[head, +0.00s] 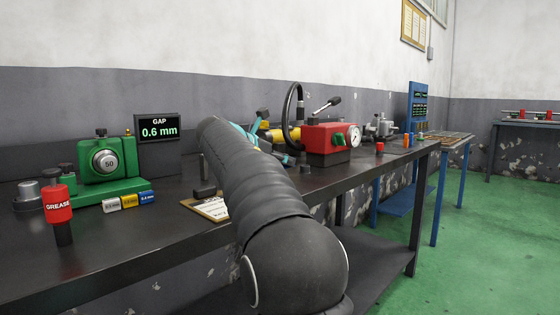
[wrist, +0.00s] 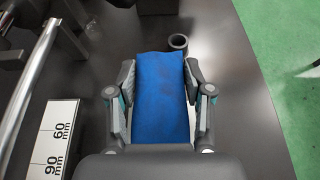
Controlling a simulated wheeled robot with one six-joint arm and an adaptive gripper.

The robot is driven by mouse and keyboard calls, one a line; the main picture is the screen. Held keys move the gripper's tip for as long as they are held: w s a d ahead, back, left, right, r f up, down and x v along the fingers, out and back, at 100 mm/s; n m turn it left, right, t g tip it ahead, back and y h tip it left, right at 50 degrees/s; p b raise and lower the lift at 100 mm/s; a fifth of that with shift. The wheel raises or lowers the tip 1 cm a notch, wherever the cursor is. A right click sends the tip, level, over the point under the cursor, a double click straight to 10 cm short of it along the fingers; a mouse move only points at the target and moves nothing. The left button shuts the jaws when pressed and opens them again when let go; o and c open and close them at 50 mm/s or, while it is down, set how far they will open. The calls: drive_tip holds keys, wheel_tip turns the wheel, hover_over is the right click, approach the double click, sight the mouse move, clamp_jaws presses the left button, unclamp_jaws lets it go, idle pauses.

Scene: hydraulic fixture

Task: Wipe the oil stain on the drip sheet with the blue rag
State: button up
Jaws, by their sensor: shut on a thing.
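The blue rag (wrist: 160,100) is a flat folded rectangle between the fingers of my gripper (wrist: 160,98) in the wrist view. The fingers are shut on its two long sides. Dark bench top shows around it. I make out neither the drip sheet nor the oil stain for certain in either view.
A dark cup-like ring (wrist: 178,42) stands just beyond the rag. A white card marked 60 mm and 90 mm (wrist: 54,135) lies at left, near a metal rod (wrist: 32,75). A red pump with a gauge (head: 328,137) and a green fixture (head: 105,165) stand on the bench (head: 150,250).

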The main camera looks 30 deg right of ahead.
drive_tip(key=shift+f+b, duration=0.45)
drive_tip(key=shift+f, duration=0.6)
idle(0.4)
drive_tip(key=shift+s+a+p, duration=0.25)
drive_tip(key=shift+s+a, duration=0.05)
drive_tip(key=shift+a, duration=0.5)
drive_tip(key=shift+s+a+p, duration=0.2)
drive_tip(key=shift+s+a, duration=0.05)
drive_tip(key=shift+a, duration=0.55)
drive_tip(key=shift+s+a+f+p, duration=0.1)
drive_tip(key=shift+s+a+p, duration=0.25)
drive_tip(key=shift+a, duration=0.65)
drive_tip(key=shift+s+a+f+p, duration=0.15)
drive_tip(key=shift+s+a, duration=0.25)
drive_tip(key=shift+a, duration=0.55)
drive_tip(key=shift+r, duration=0.15)
drive_tip(key=shift+p, duration=0.6)
